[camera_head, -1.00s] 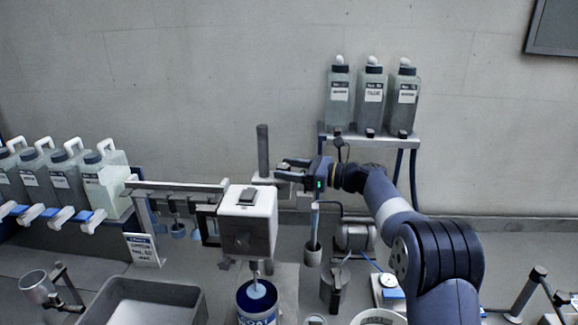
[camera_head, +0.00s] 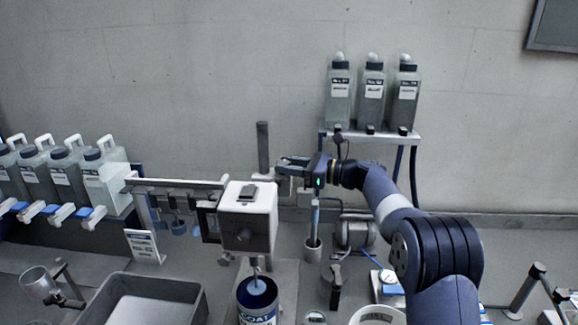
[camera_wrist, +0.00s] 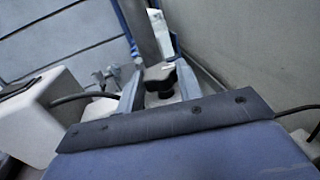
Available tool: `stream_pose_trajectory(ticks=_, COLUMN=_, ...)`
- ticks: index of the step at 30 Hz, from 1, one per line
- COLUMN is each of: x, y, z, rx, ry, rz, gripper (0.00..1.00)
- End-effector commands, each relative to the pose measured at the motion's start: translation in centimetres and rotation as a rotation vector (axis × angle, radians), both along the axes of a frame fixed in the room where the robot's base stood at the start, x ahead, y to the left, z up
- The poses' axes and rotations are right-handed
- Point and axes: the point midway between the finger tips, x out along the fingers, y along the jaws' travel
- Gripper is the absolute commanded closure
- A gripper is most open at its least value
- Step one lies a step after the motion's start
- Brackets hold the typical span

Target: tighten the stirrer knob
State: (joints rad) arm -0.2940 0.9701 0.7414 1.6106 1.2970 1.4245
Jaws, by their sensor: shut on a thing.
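The stirrer knob is black and lobed, and shows in the wrist view (camera_wrist: 160,73) between my gripper's two fingers (camera_wrist: 158,88). My gripper is shut on it. In the head view my gripper (camera_head: 284,168) is beside the stirrer's upright post (camera_head: 263,146); the knob is hidden there by the fingers. The stirrer's white motor head (camera_head: 248,210) stands in front and to the left, with its shaft reaching down into an open blue can (camera_head: 257,300).
Several pale jugs (camera_head: 62,175) stand at the left. Three bottles (camera_head: 372,92) stand on a shelf (camera_head: 370,140) behind my arm. A grey tub (camera_head: 140,300) is at front left. A cup with a blue-handled tool (camera_head: 313,247) stands just below my gripper.

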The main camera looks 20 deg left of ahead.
Motion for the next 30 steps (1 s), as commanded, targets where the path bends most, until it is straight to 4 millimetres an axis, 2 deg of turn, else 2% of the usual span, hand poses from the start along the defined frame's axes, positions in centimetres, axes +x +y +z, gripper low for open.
stream_pose_trajectory(ticks=11, x=-0.4, y=0.1, z=-0.2, rx=0.003, ry=-0.003, rz=-0.164, gripper=0.88)
stream_pose_trajectory(ticks=30, x=-1.3, y=0.7, z=-0.6, rx=0.002, ry=-0.004, rz=-0.742, gripper=0.88)
